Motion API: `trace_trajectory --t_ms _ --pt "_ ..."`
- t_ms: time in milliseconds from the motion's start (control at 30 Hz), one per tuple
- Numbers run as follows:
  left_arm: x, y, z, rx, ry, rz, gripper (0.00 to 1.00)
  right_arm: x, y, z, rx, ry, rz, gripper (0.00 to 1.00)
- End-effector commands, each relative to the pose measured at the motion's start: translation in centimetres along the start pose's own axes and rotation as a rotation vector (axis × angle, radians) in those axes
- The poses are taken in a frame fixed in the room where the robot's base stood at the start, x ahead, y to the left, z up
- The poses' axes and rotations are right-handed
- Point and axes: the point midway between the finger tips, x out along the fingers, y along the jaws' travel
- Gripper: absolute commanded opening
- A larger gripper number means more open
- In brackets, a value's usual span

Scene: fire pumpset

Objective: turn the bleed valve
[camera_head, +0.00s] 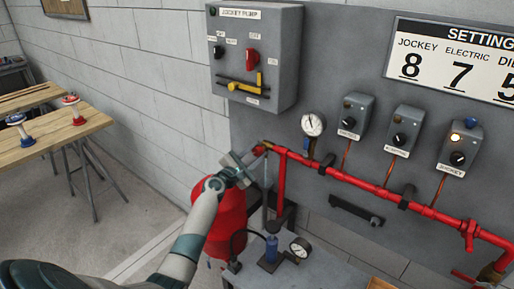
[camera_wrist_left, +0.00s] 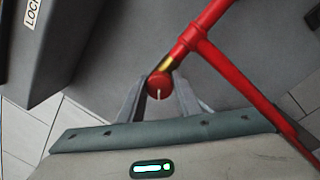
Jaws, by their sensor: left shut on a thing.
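The bleed valve is at the left end of the red pipe, with a brass neck. In the left wrist view its round red knob (camera_wrist_left: 157,82) carries a white line that points down in the picture. In the head view the valve (camera_head: 262,148) is small and partly covered by my left gripper (camera_head: 248,163). The gripper also shows in the left wrist view (camera_wrist_left: 160,92), its two grey fingers on either side of the knob, shut on it. My right gripper is in neither view.
The red pipe (camera_head: 360,183) runs right along the grey panel, below a gauge (camera_head: 314,124) and several switch boxes. The jockey pump box (camera_head: 255,60) hangs above the valve. A red tank (camera_head: 228,222) and a bench with a small gauge (camera_head: 300,247) stand below.

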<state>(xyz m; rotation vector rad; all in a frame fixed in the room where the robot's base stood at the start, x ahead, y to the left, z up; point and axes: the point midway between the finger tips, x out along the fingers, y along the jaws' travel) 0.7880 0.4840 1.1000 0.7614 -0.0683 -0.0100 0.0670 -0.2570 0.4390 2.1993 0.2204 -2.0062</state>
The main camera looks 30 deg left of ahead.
Motion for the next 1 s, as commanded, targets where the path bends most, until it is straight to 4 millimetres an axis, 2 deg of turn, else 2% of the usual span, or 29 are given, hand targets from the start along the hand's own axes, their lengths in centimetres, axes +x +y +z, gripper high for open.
trace_trajectory --t_ms 33,200,500,1000 --pt "0.0 0.4 0.3 -0.046 0.004 0.003 0.08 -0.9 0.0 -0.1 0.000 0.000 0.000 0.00" --pt "0.0 0.4 0.3 -0.195 0.015 0.005 0.08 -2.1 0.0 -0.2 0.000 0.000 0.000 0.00" --pt "0.0 0.3 0.1 -0.377 0.028 0.008 0.08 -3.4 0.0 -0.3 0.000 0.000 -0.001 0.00" --pt "0.0 0.2 0.0 -0.435 0.032 0.009 0.08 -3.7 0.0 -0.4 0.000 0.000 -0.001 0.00"
